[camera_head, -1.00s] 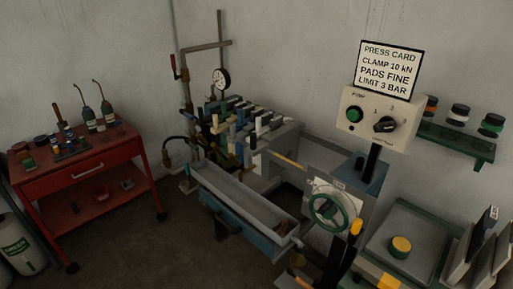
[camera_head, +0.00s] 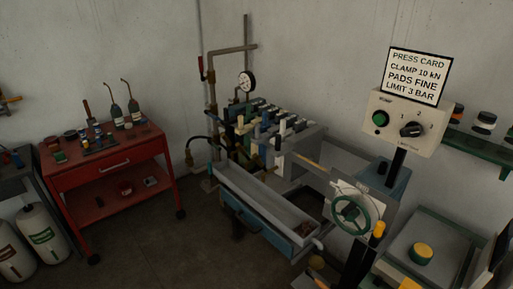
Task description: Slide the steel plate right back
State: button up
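The press stands in the middle of the head view, with a row of upright plates (camera_head: 262,122) in dark, blue, white and tan colours. A grey steel plate (camera_head: 301,152) stands upright at the near right end of this row, close against it. Open space and a bar lie between it and the end stand with a green handwheel (camera_head: 352,214). I cannot tell for sure whether it is the task's plate. My gripper is not in view.
A long drip trough (camera_head: 262,200) runs along the press front. A control box (camera_head: 402,122) with a sign stands right. A red cart (camera_head: 105,165) with bottles and gas cylinders (camera_head: 38,238) stand left. Dark floor (camera_head: 170,245) between them is clear.

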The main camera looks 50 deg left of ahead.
aim_at(307, 143)
jog(key=z, duration=0.55)
jog(key=k, duration=0.1)
jog(key=u, duration=2.3)
jog(key=k, duration=0.9)
jog(key=z, duration=0.15)
jog(key=i, duration=0.75)
